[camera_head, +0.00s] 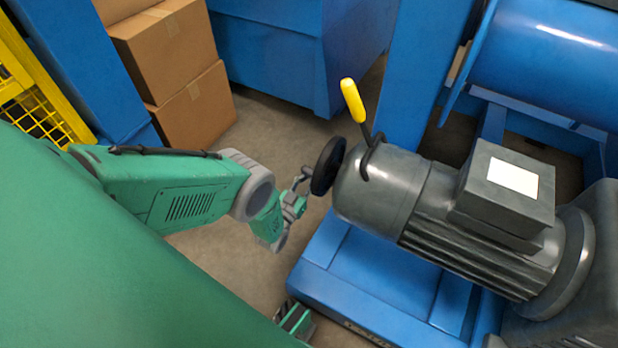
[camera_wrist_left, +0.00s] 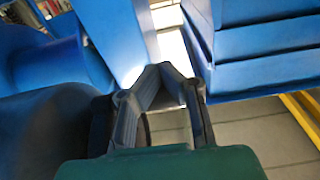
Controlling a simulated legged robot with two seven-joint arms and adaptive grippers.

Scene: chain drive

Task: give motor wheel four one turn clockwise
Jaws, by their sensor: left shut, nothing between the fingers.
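The motor wheel is a black handwheel (camera_head: 328,165) on the left end of a grey motor (camera_head: 385,190). No number shows on it. My left gripper (camera_head: 303,180) is just left of the wheel, very close to its rim; I cannot tell whether they touch. In the left wrist view the gripper's fingers (camera_wrist_left: 163,72) come together at the tips with nothing between them. A dark shape beside the left finger there may be the wheel, mostly hidden.
A yellow-handled lever (camera_head: 353,100) stands up from the motor close to the wheel. The motor sits above a blue frame (camera_head: 350,275). Cardboard boxes (camera_head: 195,110) and a blue bin (camera_head: 270,55) stand behind. Bare floor lies between the boxes and the gripper.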

